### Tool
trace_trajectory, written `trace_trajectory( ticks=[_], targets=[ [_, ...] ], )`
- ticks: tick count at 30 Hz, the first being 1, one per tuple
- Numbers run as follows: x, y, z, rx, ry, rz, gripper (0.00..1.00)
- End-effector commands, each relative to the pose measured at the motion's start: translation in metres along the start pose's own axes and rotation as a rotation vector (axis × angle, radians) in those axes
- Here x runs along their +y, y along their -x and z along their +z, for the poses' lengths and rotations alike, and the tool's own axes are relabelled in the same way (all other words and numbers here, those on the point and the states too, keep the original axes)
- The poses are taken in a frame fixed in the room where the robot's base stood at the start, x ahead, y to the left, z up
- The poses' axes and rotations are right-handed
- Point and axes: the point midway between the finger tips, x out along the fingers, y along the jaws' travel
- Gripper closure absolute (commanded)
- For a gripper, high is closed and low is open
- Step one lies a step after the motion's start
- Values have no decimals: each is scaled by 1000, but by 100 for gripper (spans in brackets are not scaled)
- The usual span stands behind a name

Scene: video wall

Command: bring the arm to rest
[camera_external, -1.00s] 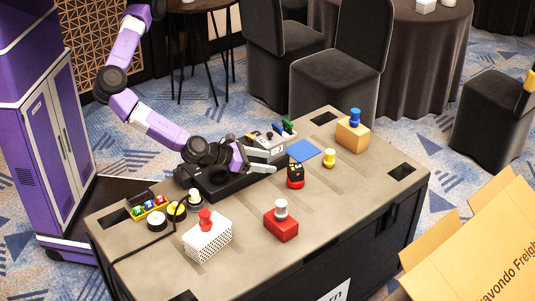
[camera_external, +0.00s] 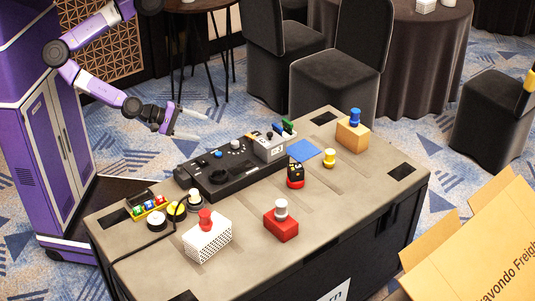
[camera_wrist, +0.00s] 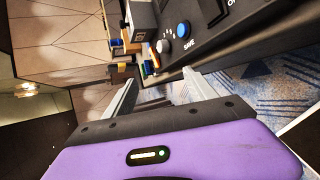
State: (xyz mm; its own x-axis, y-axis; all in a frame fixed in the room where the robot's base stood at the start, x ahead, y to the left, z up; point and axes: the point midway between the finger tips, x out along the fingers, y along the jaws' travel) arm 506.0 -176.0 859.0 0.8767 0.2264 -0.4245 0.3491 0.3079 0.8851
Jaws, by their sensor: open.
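My gripper (camera_external: 187,123) is open and empty. In the external view it hangs in the air behind the left end of the black control panel (camera_external: 214,181), apart from it, with its fingers pointing right. My purple arm (camera_external: 97,84) is folded back towards my body at the left. In the wrist view the two pale fingers of my gripper (camera_wrist: 160,92) stand apart with nothing between them. The panel's edge shows beyond them, with a blue button (camera_wrist: 184,29) and a white knob (camera_wrist: 163,46) beside the word SAVE.
The grey case top (camera_external: 250,240) holds a white perforated block (camera_external: 208,240), a red block (camera_external: 281,227), a yellow piece (camera_external: 329,159), a tan block (camera_external: 352,137) and a small tray (camera_external: 149,209) of coloured parts. Dark chairs (camera_external: 335,80) stand behind. An open carton (camera_external: 480,240) is at the right.

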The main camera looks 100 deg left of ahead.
Motion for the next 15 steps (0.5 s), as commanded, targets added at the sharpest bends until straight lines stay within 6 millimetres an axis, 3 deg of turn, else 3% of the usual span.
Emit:
trace_trajectory(
  ticks=[3,7,10,15],
  targets=[
    [6,16,-57,-42,-432,27,35],
    [26,24,-110,-79,-944,91,35],
    [49,24,-138,-97,-1298,164,35],
    [83,22,-158,-102,-1708,276,35]
  ],
)
